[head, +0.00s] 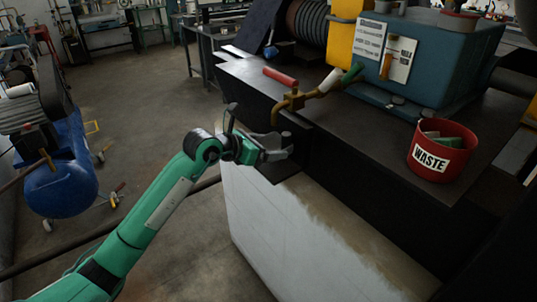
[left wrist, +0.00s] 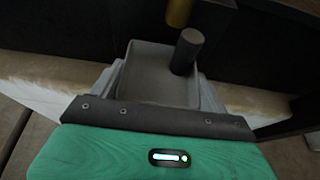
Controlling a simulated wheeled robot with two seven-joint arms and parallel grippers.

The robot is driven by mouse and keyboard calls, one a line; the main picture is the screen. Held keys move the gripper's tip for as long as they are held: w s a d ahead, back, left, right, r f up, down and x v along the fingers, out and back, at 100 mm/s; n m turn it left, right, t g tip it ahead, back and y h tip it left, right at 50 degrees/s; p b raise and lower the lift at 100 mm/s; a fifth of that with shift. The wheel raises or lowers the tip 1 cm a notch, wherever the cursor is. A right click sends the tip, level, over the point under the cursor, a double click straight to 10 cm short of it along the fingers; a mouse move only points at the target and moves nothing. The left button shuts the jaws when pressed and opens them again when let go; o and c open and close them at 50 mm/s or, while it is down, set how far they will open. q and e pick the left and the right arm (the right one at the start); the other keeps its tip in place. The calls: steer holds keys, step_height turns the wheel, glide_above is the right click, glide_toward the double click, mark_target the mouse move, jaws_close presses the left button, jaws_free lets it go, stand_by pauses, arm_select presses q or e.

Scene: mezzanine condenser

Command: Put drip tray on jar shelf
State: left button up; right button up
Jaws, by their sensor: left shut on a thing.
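My left gripper (head: 283,150) is shut on the grey drip tray (left wrist: 150,75), at the front of the dark bench below a brass tap (head: 285,105). The tray is shallow with a raised rim and shows between the fingers in the left wrist view; a dark grey cylinder (left wrist: 187,50) stands at its right side. In the head view the gripper mostly hides the tray. A dark ledge (head: 277,172) just below the gripper may be the jar shelf; I cannot tell whether the tray touches it. My right gripper is not in view.
A red WASTE bin (head: 440,152) stands on the bench top (head: 350,125) at the right. A blue machine (head: 435,55) fills the back of the bench. A pale, stained wall (head: 320,235) drops below the ledge. A blue tank (head: 62,175) stands at the left; open floor lies between.

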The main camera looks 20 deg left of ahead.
arm_select(q)
step_height(320, 180, down, 3)
steer(key=shift+d+f+p, duration=0.1)
steer(key=shift+p, duration=0.45)
steer(key=shift+w+f+p, duration=0.1)
steer(key=shift+w+p, duration=0.05)
steer(key=shift+p, duration=0.15)
steer(key=shift+f, duration=0.25)
steer(key=shift+d+f, duration=0.1)
steer(key=o, duration=1.1)
steer(key=shift+o, duration=0.2)
